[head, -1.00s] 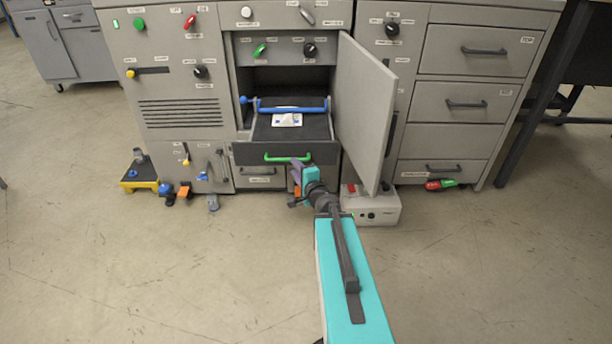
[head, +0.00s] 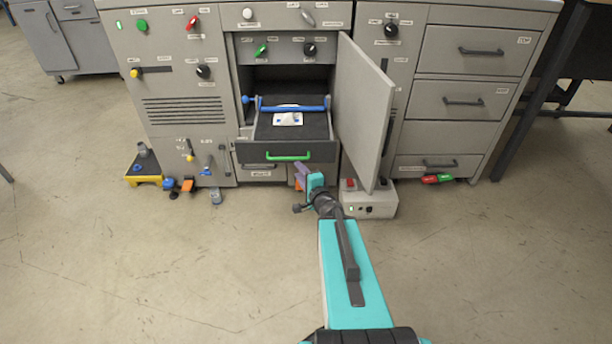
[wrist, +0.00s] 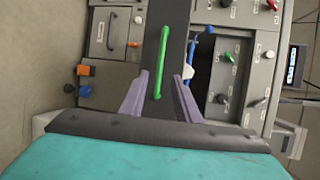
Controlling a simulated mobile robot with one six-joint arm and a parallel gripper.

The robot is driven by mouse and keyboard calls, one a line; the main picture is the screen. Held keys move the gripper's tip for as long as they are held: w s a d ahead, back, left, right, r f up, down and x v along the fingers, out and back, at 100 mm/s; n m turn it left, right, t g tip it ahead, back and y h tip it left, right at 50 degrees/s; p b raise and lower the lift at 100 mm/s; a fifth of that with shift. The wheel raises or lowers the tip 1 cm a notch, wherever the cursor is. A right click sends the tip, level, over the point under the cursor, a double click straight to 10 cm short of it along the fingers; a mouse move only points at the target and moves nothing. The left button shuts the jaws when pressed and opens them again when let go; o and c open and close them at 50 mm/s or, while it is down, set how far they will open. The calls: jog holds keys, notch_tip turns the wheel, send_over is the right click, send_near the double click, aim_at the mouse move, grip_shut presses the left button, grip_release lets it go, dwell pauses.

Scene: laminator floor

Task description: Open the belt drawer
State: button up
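The drawer with the green handle stands pulled out of the middle cabinet bay; its dark front (head: 245,152) faces me. The green handle (head: 287,156) runs across that front and shows in the wrist view (wrist: 161,62) as an upright bar. My gripper (head: 303,172) is just in front of and below the handle's right part. In the wrist view its two purple fingers (wrist: 160,76) are spread, with the handle's lower end seen between them. No grip on it shows. Whether the fingertips reach around the bar I cannot tell.
A blue bar (head: 292,108) and a white card (head: 288,119) lie over the drawer's dark bed. An open grey door (head: 362,110) stands to the right of the drawer. A grey box (head: 370,199) sits on the floor under it.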

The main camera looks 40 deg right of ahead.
jog(key=p+v, duration=0.4)
jog(key=p, duration=0.3)
jog(key=shift+s+a+r, duration=0.1)
jog(key=shift+s, duration=0.3)
dwell(0.7)
